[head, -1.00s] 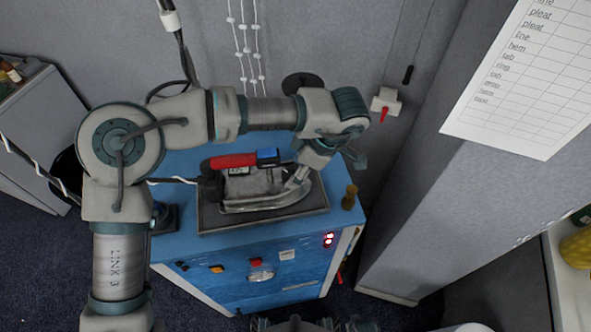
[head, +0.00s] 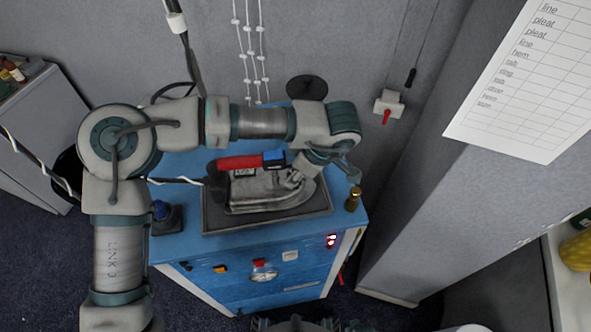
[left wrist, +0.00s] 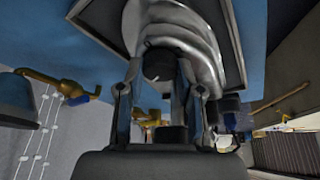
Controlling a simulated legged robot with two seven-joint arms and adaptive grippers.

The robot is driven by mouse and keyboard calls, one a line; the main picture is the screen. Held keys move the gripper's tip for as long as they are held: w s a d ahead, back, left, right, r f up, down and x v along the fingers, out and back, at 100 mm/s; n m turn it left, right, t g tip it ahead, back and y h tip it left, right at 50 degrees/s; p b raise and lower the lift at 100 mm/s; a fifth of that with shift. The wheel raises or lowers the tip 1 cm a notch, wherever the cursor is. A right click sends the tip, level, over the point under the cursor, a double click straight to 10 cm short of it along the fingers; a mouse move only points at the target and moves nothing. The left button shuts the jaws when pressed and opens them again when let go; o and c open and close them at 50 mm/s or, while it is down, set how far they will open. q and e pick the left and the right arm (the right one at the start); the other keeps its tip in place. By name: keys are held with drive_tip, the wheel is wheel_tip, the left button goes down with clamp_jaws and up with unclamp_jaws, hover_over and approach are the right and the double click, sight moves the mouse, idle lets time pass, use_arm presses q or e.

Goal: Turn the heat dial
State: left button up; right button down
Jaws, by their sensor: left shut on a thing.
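A steam iron (head: 270,190) with a red handle and a blue part on it lies on a dark rest plate (head: 215,222) on the blue station. My left arm reaches over from the left and comes down at the iron's right end. My left gripper (head: 297,179) is there, small and partly covered by my own wrist. In the left wrist view, its two fingers are shut on the heat dial (left wrist: 158,70), a dark round knob beside the iron's silvery body (left wrist: 200,25). Any marks on the dial cannot be read.
The blue cabinet (head: 240,285) has a gauge, switches and red lights on its front. A small brass post (head: 352,199) stands at its right corner, and a blue button box (head: 166,215) at its left. A grey pillar with a paper list (head: 530,80) rises on the right.

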use_arm(q)
drive_tip(key=shift+m, duration=0.3)
drive_tip(key=shift+d, duration=0.1)
drive_tip(key=o, duration=1.2)
drive_tip(key=shift+c, duration=0.2)
drive_tip(key=shift+d, duration=0.2)
drive_tip(key=v, duration=1.2)
drive_tip(key=shift+s+f, duration=0.1)
drive_tip(key=shift+s, duration=0.05)
